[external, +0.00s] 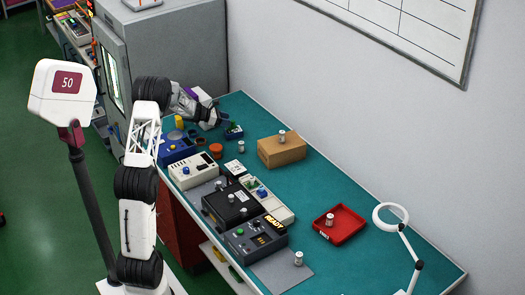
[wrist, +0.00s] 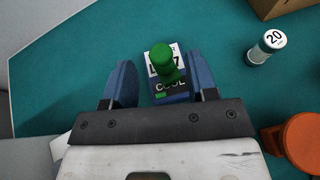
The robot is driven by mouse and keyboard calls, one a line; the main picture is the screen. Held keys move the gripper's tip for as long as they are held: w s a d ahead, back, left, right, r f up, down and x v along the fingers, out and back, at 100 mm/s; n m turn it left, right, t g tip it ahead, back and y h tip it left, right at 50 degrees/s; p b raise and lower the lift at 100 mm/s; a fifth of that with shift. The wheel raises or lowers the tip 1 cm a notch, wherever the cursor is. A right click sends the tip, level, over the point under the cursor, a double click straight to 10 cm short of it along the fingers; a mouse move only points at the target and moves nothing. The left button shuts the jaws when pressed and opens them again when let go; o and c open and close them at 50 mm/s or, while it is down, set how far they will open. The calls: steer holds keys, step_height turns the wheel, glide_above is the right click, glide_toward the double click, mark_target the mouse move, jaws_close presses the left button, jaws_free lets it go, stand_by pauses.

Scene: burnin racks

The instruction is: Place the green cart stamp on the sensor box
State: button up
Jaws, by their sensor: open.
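A green knob-handled stamp (wrist: 167,62), which looks like the cart stamp, stands on a small blue box (wrist: 180,96) in the wrist view. The box has a white label and a dark strip that seems to read COOL; I cannot tell for sure that it is the sensor box. My gripper (wrist: 161,84) is open, one blue finger on each side of the box, with a gap to the stamp. In the external view my gripper (external: 214,119) is low at the far end of the bench, beside the blue box (external: 236,134). The stamp's underside is hidden.
A weight-like cylinder marked 20 (wrist: 265,47) and an orange round piece (wrist: 300,140) stand to the right. A cardboard box (external: 284,152), a red tray (external: 340,226) and several instruments (external: 193,170) occupy the bench. The teal surface between the cardboard box and red tray is clear.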

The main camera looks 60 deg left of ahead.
steer(key=v, duration=0.8)
stand_by(0.8)
steer(key=d+r+m+g+h, duration=0.15)
steer(key=d+r+m, duration=0.25)
steer(key=d, duration=0.6)
steer(key=d+r+m+g, duration=0.2)
steer(key=d+r+m, duration=0.15)
steer(key=d, duration=0.75)
steer(key=s+d+r+m+g, duration=0.1)
steer(key=s+d+r+m, duration=0.15)
steer(key=d, duration=0.45)
steer(key=s+d+r+m+g, duration=0.2)
steer(key=s+d+m, duration=0.1)
steer(key=d, duration=0.4)
steer(key=s+d+r+m+g, duration=0.1)
steer(key=s+d+r+m, duration=0.15)
steer(key=d, duration=0.45)
steer(key=s+d+r+m+g+y, duration=0.25)
steer(key=s+d+m, duration=0.55)
steer(key=s+d, duration=0.6)
steer(key=s+d+f+m+y, duration=0.1)
steer(key=s+d+m+y, duration=0.1)
steer(key=s, duration=0.6)
steer(key=s+d+f+m+y, duration=0.2)
steer(key=s+d+m, duration=0.2)
steer(key=s+m, duration=0.2)
steer(key=s, duration=0.2)
steer(key=shift+s+d, duration=0.35)
